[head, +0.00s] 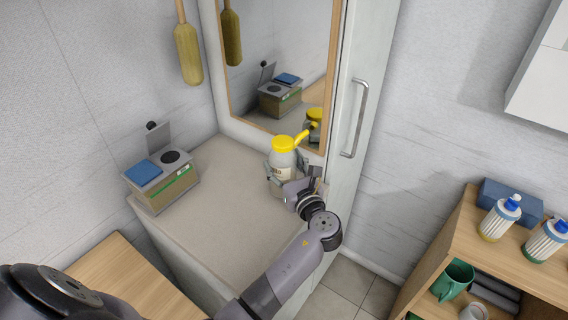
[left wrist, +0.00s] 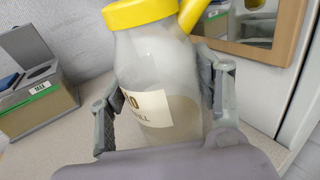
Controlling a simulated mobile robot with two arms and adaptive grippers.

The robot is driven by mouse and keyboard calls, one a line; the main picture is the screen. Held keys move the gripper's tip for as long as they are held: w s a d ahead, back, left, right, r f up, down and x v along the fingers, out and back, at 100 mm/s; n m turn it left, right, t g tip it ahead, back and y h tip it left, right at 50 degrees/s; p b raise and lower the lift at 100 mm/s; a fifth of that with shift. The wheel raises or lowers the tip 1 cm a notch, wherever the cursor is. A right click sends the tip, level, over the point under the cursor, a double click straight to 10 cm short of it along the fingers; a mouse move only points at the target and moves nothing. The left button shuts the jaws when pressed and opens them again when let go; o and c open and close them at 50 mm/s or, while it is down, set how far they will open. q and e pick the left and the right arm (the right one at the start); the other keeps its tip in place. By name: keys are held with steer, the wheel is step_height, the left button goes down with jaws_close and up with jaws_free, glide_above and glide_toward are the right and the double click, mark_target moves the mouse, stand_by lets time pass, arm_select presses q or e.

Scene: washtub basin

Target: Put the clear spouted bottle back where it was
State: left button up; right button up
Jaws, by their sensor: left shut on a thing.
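The clear spouted bottle (head: 283,163) has a yellow cap and spout, a pale label and grainy contents in its lower part. It is near the mirror at the back right of the beige counter. My left gripper (head: 285,180) is shut on the bottle's body. In the left wrist view the bottle (left wrist: 158,75) stands between the two grey fingers of the gripper (left wrist: 165,100), slightly tilted in the picture. Its base is hidden, so I cannot tell whether it touches the counter. My right gripper is not in view.
A box with an open lid and blue top (head: 160,180) stands at the counter's left. A mirror (head: 280,60) and a tall cabinet with a handle (head: 354,118) rise behind. The counter's middle (head: 215,210) is clear.

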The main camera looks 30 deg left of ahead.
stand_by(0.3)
arm_select(q)
steer(key=o, duration=1.3)
steer(key=shift+f, duration=0.1)
steer(key=shift+s+d, duration=0.2)
steer(key=shift+d, duration=0.05)
steer(key=p+v, duration=0.4)
steer(key=v, duration=0.7)
steer(key=shift+d, duration=0.2)
steer(key=shift+s, duration=0.1)
